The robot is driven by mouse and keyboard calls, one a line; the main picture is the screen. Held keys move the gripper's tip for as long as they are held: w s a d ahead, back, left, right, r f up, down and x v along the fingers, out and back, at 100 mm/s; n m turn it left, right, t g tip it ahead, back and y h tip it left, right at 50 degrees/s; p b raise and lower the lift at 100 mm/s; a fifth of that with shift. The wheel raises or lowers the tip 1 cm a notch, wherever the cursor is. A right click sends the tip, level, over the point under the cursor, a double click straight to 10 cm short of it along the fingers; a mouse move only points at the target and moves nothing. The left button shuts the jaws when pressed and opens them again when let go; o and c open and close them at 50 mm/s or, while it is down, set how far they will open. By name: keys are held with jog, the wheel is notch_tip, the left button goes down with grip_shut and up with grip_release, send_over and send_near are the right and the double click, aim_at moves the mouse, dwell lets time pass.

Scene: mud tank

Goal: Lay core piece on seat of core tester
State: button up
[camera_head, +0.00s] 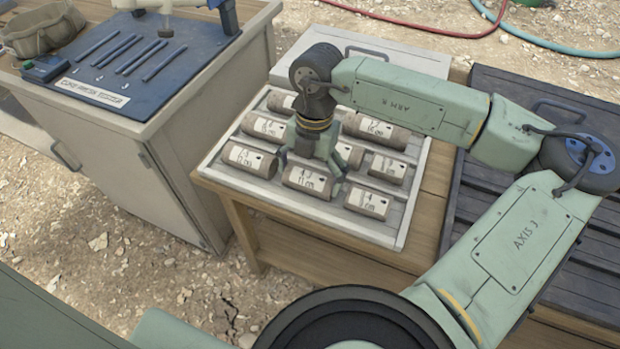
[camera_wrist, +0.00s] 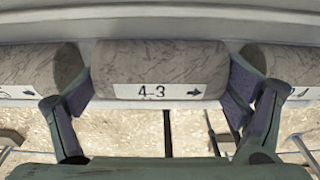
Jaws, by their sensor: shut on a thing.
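The core piece marked 4-3 (camera_head: 308,181) is a short grey-brown cylinder with a white label, in the front row of the core tray (camera_head: 225,186). My gripper (camera_head: 312,170) points down over it and is shut on it. In the wrist view the core piece (camera_wrist: 158,68) lies crosswise between the two fingers, one at each end. I cannot tell whether it is lifted from the tray. The core tester (camera_head: 140,75) is a dark blue plate on a cabinet at the left. A small grey round part (camera_head: 165,32) under its press head looks like the seat.
Other labelled cores lie close around, including one at the left (camera_head: 250,160) and one at the right (camera_head: 368,202). Dark slotted bars (camera_head: 122,55) and a small blue box (camera_head: 45,68) are on the tester plate. A gap separates cabinet and tray table.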

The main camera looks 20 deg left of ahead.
aim_at(309, 173)
jog(key=shift+c, duration=0.6)
jog(key=shift+r, duration=0.6)
notch_tip(309, 173, up, 9)
jog(key=shift+a+b, duration=0.1)
jog(key=shift+b, duration=1)
